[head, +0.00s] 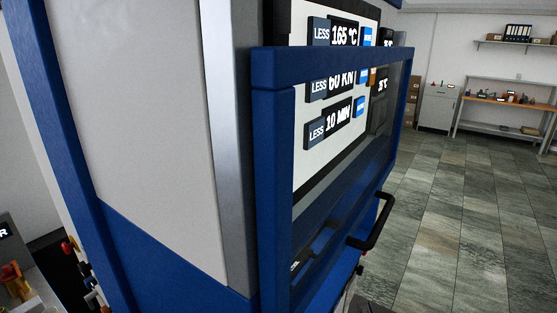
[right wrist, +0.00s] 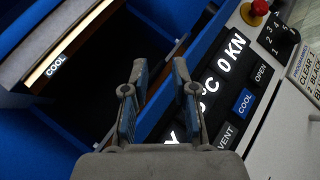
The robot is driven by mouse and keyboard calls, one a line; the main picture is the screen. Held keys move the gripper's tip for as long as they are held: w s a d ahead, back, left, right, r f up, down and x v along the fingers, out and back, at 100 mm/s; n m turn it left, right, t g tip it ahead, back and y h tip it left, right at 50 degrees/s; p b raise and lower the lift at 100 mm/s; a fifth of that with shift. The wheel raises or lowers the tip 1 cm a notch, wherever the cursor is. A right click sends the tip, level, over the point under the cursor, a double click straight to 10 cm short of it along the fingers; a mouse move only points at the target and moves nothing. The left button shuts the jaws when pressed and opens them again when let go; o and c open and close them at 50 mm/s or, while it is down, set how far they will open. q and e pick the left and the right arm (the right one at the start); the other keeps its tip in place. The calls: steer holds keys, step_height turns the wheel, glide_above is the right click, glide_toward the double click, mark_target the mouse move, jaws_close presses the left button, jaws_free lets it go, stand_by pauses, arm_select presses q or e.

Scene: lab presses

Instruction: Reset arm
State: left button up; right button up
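My right gripper (right wrist: 159,66) shows in the right wrist view. Its two grey fingers with blue pads stand apart, with nothing between them. Behind it is a press control panel (right wrist: 232,82) with "0 KN", "VENT", "COOL" and "OPEN" labels. Left of it is a dark opening with blue walls (right wrist: 60,125) and a lit "COOL" strip. In the head view a large press (head: 150,120) stands close, with a blue-framed door (head: 330,62) and a black handle (head: 378,222). Its panel reads 165 °C, 60 KN and 10 MIN. My left gripper is not in view.
A red knob (right wrist: 256,10) sits on the panel near the right gripper. In the head view, clear tiled floor (head: 455,220) lies to the right. A workbench (head: 500,100) and a grey cabinet (head: 438,108) stand at the far wall. Small coloured items are at lower left.

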steer(key=s+d+f+m+g+h, duration=0.25)
steer(key=s+f+m+g, duration=0.2)
steer(key=f+m, duration=0.45)
steer(key=s+d+f+m+g+h, duration=0.2)
steer(key=s+f+m+g+h, duration=0.4)
steer(key=f, duration=0.5)
steer(key=s+a+f+m+g+y, duration=0.35)
steer(key=s+f+m, duration=0.2)
steer(key=s, duration=0.35)
steer(key=s+a+f+m+g+y, duration=0.2)
steer(key=s+f+m+g, duration=0.25)
steer(key=s+f, duration=0.35)
step_height(320, 180, down, 24)
steer(key=s+g, duration=0.2)
steer(key=s, duration=0.1)
steer(key=s+d+f+n, duration=0.1)
steer(key=s+d+f, duration=0.1)
steer(key=s+f, duration=1.1)
step_height(320, 180, down, 2)
steer(key=shift+s+f, duration=0.15)
steer(key=shift+f, duration=0.05)
